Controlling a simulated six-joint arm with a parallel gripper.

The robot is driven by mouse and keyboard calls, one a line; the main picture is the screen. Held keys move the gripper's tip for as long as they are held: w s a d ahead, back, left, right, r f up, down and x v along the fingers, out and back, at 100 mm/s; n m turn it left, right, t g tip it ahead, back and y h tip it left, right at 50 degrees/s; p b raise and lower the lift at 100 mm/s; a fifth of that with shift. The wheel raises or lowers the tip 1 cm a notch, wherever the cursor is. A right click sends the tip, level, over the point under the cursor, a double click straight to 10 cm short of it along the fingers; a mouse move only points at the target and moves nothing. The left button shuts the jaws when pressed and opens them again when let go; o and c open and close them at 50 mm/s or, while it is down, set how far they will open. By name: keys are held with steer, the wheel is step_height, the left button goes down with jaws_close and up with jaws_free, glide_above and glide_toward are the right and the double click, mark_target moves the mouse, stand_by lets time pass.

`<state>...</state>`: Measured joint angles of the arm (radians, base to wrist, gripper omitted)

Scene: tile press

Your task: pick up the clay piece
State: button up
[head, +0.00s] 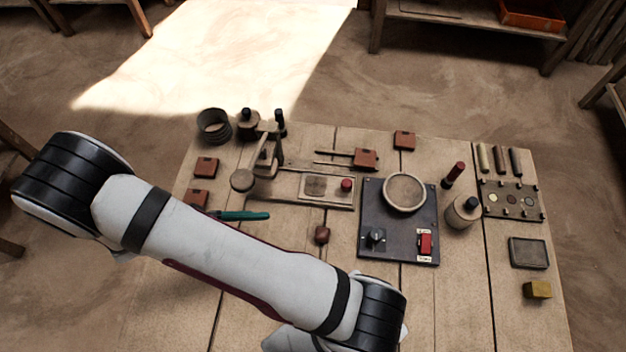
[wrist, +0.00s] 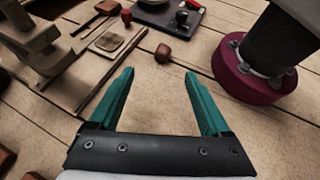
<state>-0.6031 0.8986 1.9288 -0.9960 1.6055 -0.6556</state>
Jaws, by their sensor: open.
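The clay piece, a small rounded reddish-brown lump (head: 321,235), sits on the wooden table left of the dark control panel. In the wrist view the clay piece (wrist: 162,53) lies just beyond the fingertips, roughly centred between their lines. My gripper (wrist: 160,72) has two teal fingers spread wide, with nothing between them but bare table. In the head view only one teal finger shows past my arm, left of the clay; the rest of the gripper is hidden behind the arm.
A wooden press (head: 264,160) with a mould plate (head: 314,186) and red knob (head: 347,185) stands behind the clay. The control panel (head: 375,225) carries a round dish (head: 404,192) and red switch (head: 425,244). Reddish tiles (head: 205,167) lie at left. Bare table surrounds the clay.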

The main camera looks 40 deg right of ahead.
mark_target(331, 232)
steer(key=x, duration=1.4)
steer(key=shift+s+d+r, duration=0.1)
steer(key=shift+s+r, duration=0.1)
steer(key=shift+s, duration=0.2)
jaws_close()
